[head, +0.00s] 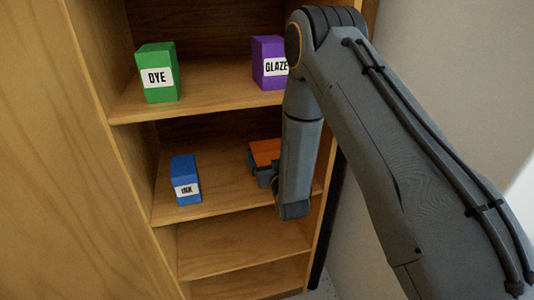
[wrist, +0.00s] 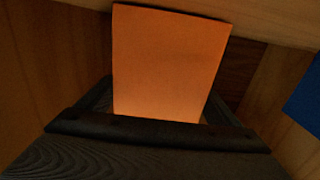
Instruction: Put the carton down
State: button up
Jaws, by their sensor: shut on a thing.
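The orange carton (head: 265,151) is inside the cabinet, at the right of the shelf that holds the blue INK carton. Its orange face also fills the middle of the wrist view (wrist: 170,65). My gripper (head: 262,174) is shut on it, with a dark finger along each side in the wrist view (wrist: 165,112). My arm hides part of the carton and its label. I cannot tell whether its base touches the shelf (head: 222,205).
The blue INK carton (head: 186,180) stands to the left on the same shelf, with bare board between. On the shelf above are a green DYE carton (head: 157,73) and a purple GLAZE carton (head: 269,63). Lower shelves look empty. The cabinet's right side is close to my arm.

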jog(key=o, duration=1.5)
jog(key=shift+f, duration=0.1)
jog(key=b+v, duration=0.3)
jog(key=v, duration=0.9)
jog(key=shift+r, duration=0.2)
